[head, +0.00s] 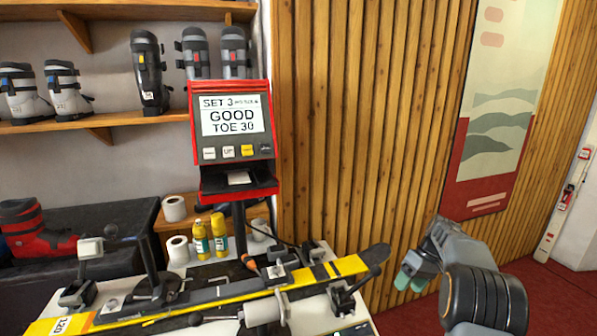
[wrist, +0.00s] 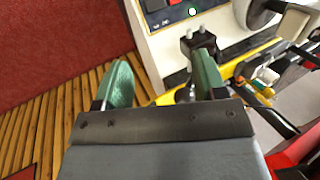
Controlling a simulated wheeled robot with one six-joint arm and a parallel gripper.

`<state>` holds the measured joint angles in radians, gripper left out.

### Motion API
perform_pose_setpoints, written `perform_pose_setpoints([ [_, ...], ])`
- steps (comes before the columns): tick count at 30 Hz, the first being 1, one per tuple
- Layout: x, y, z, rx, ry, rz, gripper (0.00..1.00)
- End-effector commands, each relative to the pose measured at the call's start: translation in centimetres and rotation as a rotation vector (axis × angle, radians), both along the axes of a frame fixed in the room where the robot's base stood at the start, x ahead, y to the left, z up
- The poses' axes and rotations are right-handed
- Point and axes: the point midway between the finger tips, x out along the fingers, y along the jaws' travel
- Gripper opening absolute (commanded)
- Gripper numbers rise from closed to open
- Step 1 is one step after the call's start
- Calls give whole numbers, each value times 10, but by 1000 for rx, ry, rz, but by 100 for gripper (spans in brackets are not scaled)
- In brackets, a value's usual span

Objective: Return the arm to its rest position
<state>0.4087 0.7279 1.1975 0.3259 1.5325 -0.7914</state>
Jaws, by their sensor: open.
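My gripper (head: 409,278) hangs at the right of the bench in the head view, just right of the tip of a yellow and black ski (head: 220,296). Its two green fingers are apart with nothing between them. In the wrist view the gripper (wrist: 165,88) also shows open and empty. Past the fingers there, I see the white bench edge, a control panel with a lit button (wrist: 192,12), and part of the yellow ski. The ski lies clamped across the bench.
A red tester unit (head: 236,135) with a screen reading "GOOD TOE 30" stands behind the bench. Yellow bottles (head: 218,236) and white rolls (head: 178,250) stand near its foot. Ski boots (head: 148,72) line a wall shelf.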

Motion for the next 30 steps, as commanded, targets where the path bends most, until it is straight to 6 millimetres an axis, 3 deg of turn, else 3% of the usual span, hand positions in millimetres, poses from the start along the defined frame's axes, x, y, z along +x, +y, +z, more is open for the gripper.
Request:
perform_pose_setpoints([
  [5, -44, 32, 18, -189, 26, -243, 65],
  [12, -130, 83, 41, -369, -83, -467, 65],
  [21, -224, 126, 50, -422, -279, -451, 65],
  [25, -244, 137, 57, -413, -341, -418, 65],
  [30, -248, 147, 74, -393, -421, -400, 65],
])
